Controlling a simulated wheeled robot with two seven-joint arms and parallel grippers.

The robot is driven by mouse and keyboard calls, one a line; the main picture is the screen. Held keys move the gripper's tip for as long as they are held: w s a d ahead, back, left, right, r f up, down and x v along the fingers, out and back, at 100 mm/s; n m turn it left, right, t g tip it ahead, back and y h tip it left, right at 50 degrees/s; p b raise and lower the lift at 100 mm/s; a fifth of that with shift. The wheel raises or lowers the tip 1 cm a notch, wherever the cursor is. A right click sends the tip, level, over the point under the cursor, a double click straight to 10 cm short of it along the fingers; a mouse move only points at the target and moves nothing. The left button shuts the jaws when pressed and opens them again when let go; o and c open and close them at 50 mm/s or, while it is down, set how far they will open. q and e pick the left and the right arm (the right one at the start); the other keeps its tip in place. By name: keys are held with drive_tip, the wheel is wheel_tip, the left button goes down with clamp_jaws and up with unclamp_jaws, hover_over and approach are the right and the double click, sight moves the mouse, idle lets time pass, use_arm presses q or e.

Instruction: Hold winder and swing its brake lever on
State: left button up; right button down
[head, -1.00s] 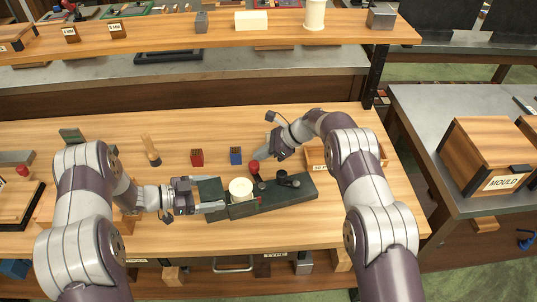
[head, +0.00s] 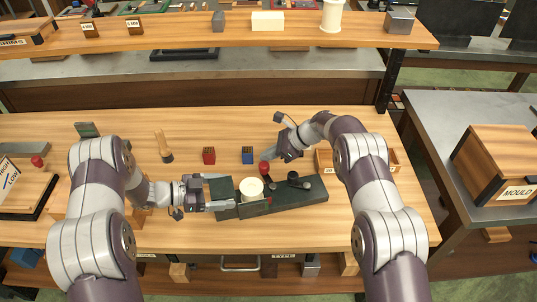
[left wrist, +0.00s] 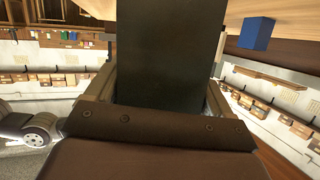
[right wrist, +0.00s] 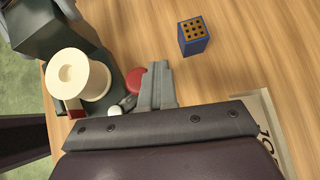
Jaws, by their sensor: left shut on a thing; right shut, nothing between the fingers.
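The winder (head: 308,193) is a long dark green base on the bench, with a cream spool (head: 251,188) and a taller dark block (head: 221,188) at its left end. Its brake lever carries a red knob (head: 264,168) at the back, just behind the spool. My left gripper (head: 222,203) is shut on the dark block, which fills the space between its fingers in the left wrist view (left wrist: 170,50). My right gripper (head: 275,159) is shut and empty right beside the red knob. In the right wrist view its fingers (right wrist: 157,85) touch or nearly touch the knob (right wrist: 134,80).
A wooden tray (head: 325,160) lies at the right, partly behind my right arm. A wooden-handled tool (head: 163,147) stands at the back left. The bench behind the blocks is clear.

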use_arm(q)
drive_tip(key=shift+w, duration=0.1)
use_arm(e)
drive_tip(key=shift+d, duration=0.1)
idle(0.5)
drive_tip(key=v, duration=1.2)
drive_tip(key=s+f+m+t, duration=0.1)
drive_tip(key=s, duration=0.1)
drive_tip(key=s+d+f+m+y, duration=0.1)
drive_tip(key=s, duration=0.1)
drive_tip(key=s+d+f+m+t+y, duration=0.1)
drive_tip(key=s, duration=0.1)
drive_tip(key=shift+s+d+f+t, duration=0.2)
drive_tip(key=shift+f+t, duration=0.1)
drive_tip(key=shift+f, duration=0.1)
drive_tip(key=shift+w+a+f, duration=0.1)
drive_tip(key=shift+w+a, duration=0.05)
drive_tip(key=shift+w, duration=0.15)
drive_tip(key=shift+n, duration=0.3)
drive_tip(key=x, duration=0.9)
drive_tip(key=shift+w+a+f, duration=0.15)
drive_tip(key=shift+a+f, duration=0.05)
drive_tip(key=shift+a, duration=0.05)
